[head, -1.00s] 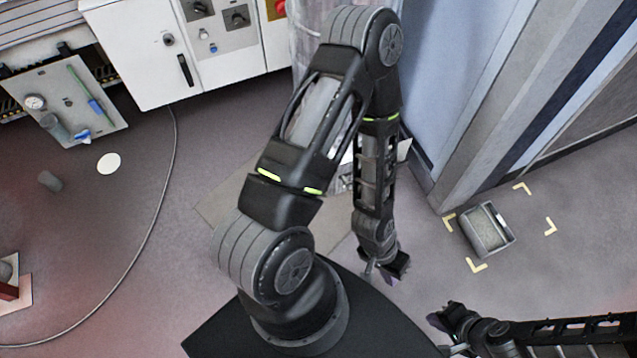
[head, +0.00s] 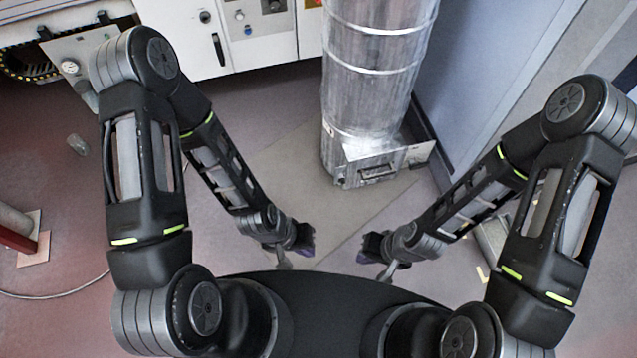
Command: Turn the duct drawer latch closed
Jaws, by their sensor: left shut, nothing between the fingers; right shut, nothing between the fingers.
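The silver duct (head: 372,75) stands upright at the upper middle of the head view. At its foot is a metal drawer box (head: 368,170) with a dark framed front; I cannot make out the latch or how it is turned. My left gripper (head: 300,246) is shut and empty, low in front of my base and to the left of the drawer box. My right gripper (head: 370,254) is shut and empty, just below the drawer box in the picture. Both are apart from the box and the duct.
A white control cabinet (head: 268,45) stands behind on the left. A blue-grey wall panel (head: 490,80) rises to the right of the duct. A grey bin (head: 490,235) is partly hidden behind my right arm. The floor before the drawer box is clear.

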